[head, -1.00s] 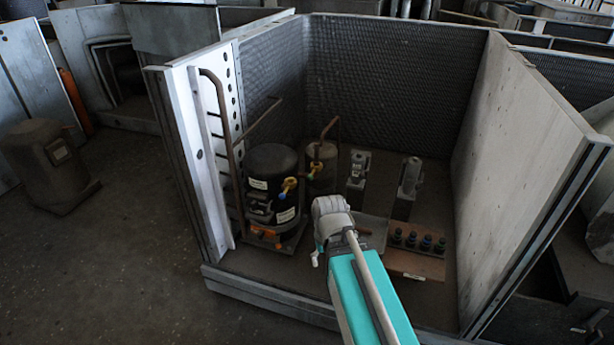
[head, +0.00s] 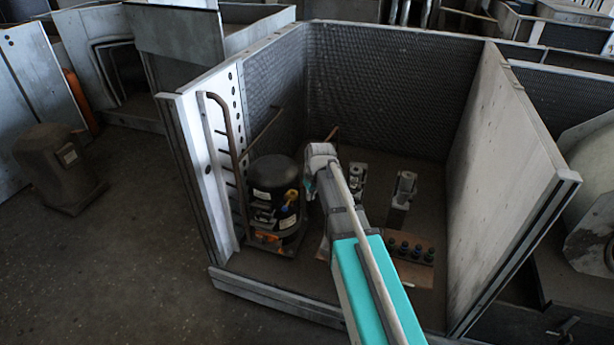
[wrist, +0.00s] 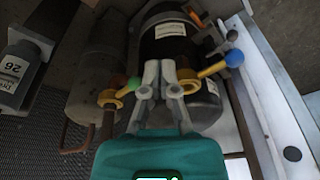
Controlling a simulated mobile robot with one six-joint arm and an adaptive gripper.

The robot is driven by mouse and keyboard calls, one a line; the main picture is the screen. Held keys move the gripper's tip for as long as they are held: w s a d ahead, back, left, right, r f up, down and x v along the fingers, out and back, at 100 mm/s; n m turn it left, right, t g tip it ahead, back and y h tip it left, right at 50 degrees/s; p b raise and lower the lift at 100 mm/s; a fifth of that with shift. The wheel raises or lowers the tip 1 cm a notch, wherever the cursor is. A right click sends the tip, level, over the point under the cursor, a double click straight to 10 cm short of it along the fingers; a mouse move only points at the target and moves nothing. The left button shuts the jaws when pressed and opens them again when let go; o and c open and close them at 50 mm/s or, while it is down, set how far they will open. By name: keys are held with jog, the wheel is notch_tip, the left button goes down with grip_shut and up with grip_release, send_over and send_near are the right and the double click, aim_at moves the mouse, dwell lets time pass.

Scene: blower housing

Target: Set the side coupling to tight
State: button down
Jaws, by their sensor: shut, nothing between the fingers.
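A black compressor tank (head: 272,180) stands at the left inside the open housing; it also shows in the wrist view (wrist: 168,45). In the wrist view, a valve fitting with a yellow lever and blue ball end (wrist: 234,58) sits at the tank, right of my fingers. A second orange fitting (wrist: 116,97) with a green tip sits left of them, by a grey cylinder (wrist: 95,68). I cannot tell which is the side coupling. My gripper (wrist: 161,66) is shut and empty, between the two fittings. Contact with either is unclear. In the head view my arm hides the fingers.
A white perforated panel (head: 203,160) and copper pipe (head: 229,130) stand left of the tank. A grey wall (head: 505,190) closes the right side. Grey fittings (head: 403,188) and a block with several dark caps (head: 405,250) stand on the floor right of my arm.

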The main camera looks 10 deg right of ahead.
jog(key=w+r+n+t+p, duration=0.1)
jog(key=w+r+p, duration=0.3)
jog(key=w, duration=0.5)
notch_tip(320, 180, up, 2)
jog(key=shift+w+n+y, duration=0.25)
jog(key=shift+n+y, duration=0.05)
jog(key=shift+d+f, duration=0.1)
jog(key=shift+f, duration=0.05)
jog(key=b+x, duration=0.9)
jog(key=x, duration=0.1)
jog(key=shift+s+d+r+p, duration=0.15)
jog(key=shift+s+d, duration=0.15)
jog(key=shift+s, duration=0.3)
jog(key=shift+s+d+r+p, duration=0.1)
jog(key=shift+s+d+r, duration=0.15)
jog(key=shift+s, duration=0.35)
jog(key=shift+s+d+r+p, duration=0.15)
jog(key=shift+s+d, duration=0.2)
jog(key=shift+s, duration=0.2)
jog(key=shift+a, duration=0.25)
jog(key=shift+n, duration=0.3)
